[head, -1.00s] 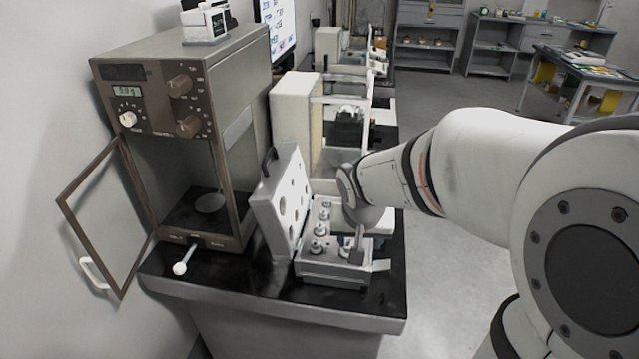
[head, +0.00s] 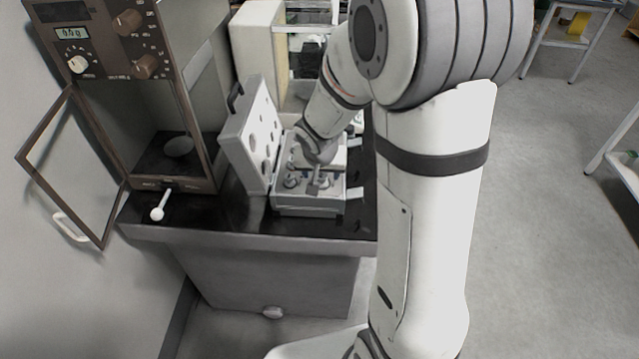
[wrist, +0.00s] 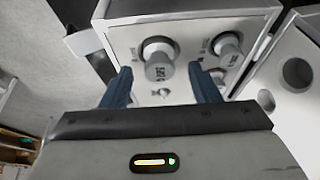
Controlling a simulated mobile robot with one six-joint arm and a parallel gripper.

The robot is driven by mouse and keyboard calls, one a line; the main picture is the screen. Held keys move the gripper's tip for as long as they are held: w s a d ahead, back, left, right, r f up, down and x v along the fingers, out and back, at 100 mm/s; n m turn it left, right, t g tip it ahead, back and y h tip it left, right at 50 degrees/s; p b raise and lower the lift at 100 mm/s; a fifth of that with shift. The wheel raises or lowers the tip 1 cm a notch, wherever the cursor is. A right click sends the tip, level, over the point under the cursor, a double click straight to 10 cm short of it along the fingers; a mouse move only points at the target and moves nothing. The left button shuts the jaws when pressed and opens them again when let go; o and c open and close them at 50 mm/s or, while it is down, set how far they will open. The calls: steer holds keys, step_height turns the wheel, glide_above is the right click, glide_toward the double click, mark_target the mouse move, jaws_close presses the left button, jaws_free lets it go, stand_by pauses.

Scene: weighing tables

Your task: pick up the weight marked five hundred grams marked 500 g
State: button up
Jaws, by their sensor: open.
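The weight case (head: 308,206) lies open on the black table top, its lid with round holes standing up at the left. In the wrist view two knobbed metal weights show in the case (wrist: 190,12), one at the left (wrist: 158,62) and one at the right (wrist: 228,46). Their markings are too small to read, so I cannot tell which is the 500 g weight. My gripper (wrist: 163,88) is open over the case, its blue fingers on either side of the left weight's near side. In the head view my gripper (head: 314,182) hides part of the case.
A brown balance (head: 150,75) with its glass door (head: 72,160) swung open stands left of the case. The table's front edge (head: 250,240) is close to the case. Floor lies open at the right.

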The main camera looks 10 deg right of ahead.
steer(key=shift+c, duration=0.5)
jaws_close()
stand_by(0.4)
